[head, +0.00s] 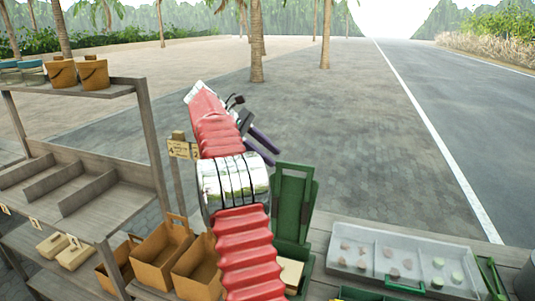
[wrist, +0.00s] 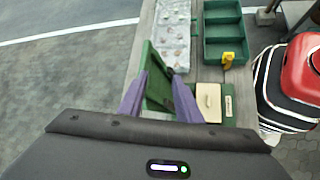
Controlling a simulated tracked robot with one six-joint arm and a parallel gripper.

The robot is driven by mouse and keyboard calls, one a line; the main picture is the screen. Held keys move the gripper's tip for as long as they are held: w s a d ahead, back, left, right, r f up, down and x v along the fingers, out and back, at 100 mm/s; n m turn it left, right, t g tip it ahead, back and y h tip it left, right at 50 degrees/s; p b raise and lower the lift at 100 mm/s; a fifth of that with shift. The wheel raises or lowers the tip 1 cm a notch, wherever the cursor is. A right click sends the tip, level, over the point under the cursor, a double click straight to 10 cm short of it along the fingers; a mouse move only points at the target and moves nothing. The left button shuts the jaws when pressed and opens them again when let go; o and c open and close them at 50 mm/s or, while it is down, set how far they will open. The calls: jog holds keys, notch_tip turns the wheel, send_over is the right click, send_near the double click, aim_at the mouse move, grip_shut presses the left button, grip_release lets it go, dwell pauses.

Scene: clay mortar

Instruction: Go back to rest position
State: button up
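My gripper (head: 269,148) is at the end of my red bellows arm, raised above the wooden table near the green box. Its two purple fingers are apart, and they also show in the wrist view (wrist: 160,82). Nothing is visibly held between them. The green box (head: 297,185) has its lid standing up, and my arm hides part of it. In the wrist view the green lid (wrist: 155,90) shows beyond and between the fingers, and a cream block (wrist: 208,103) lies beside it.
A grey tray (head: 405,245) with several small round pieces lies on the table at right. A green compartment tray (wrist: 224,45) with a yellow item (wrist: 228,59) shows in the wrist view. A wooden shelf (head: 100,185) stands left, with cardboard boxes (head: 160,250) below. Open paving lies beyond.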

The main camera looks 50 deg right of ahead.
jog(key=shift+a, duration=0.1)
dwell(0.3)
jog(key=a+r+t, duration=0.1)
jog(key=a+t, duration=0.7)
jog(key=a, duration=1.8)
jog(key=s+a+f+t+y, duration=0.1)
jog(key=s+a+f+y, duration=0.1)
jog(key=a, duration=0.5)
jog(key=s+a+f+m+t+y, duration=0.1)
jog(key=s+a+f+t, duration=0.1)
jog(key=s+a+f, duration=0.3)
jog(key=s+a+f+m+t+y, duration=0.1)
jog(key=s+a+f, duration=0.3)
jog(key=a, duration=0.6)
jog(key=s+t+y, duration=0.1)
jog(key=s, duration=0.1)
jog(key=shift+s+a+y, duration=0.3)
jog(key=shift+f, duration=0.1)
